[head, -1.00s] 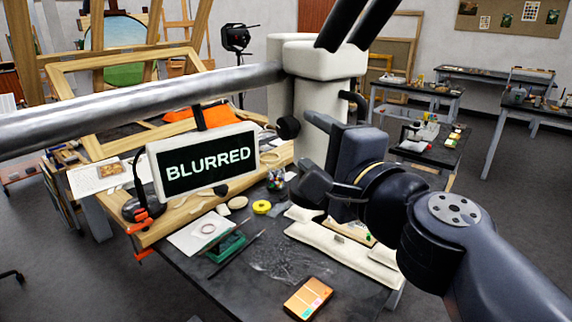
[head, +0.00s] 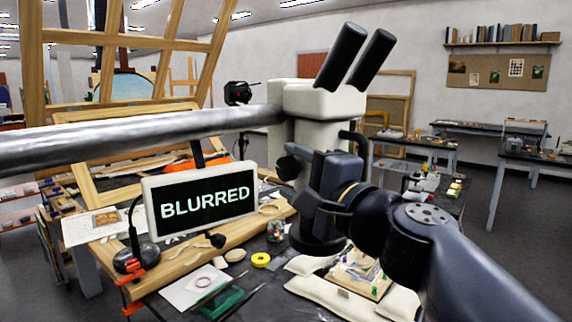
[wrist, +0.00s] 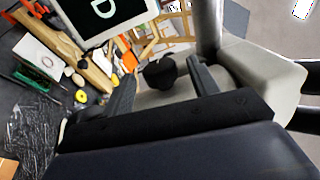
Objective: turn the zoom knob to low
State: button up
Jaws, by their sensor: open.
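The microscope (head: 305,104) has a cream body and black eyepieces and stands over the bench. A round black knob (head: 288,167) sticks out from its left side; I take it for the zoom knob. My gripper (head: 298,177) is open beside the microscope, close to the knob. In the wrist view the knob (wrist: 160,72) shows between my two open fingers (wrist: 162,78). I cannot tell whether a finger touches it. No low or high marking on it is readable. A small screen (head: 203,203) left of the microscope reads "BLURRED".
A thick grey metal bar (head: 130,128) runs left from the microscope. Below lie a yellow roll (head: 261,260), a green tray (head: 222,303) and a pinned sample (head: 362,272) between cream cushions. Wooden frames stand behind at left.

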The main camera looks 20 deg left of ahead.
jog(key=shift+x, duration=1.4)
jog(key=c, duration=1)
jog(key=p, duration=0.3)
jog(key=shift+r+h+p, duration=0.3)
jog(key=shift+h+p, duration=0.1)
jog(key=shift+p, duration=0.5)
jog(key=g+h+p, duration=0.1)
jog(key=p, duration=0.5)
jog(key=shift+h, duration=0.3)
jog(key=shift+f+p, duration=0.3)
jog(key=shift+p, duration=0.35)
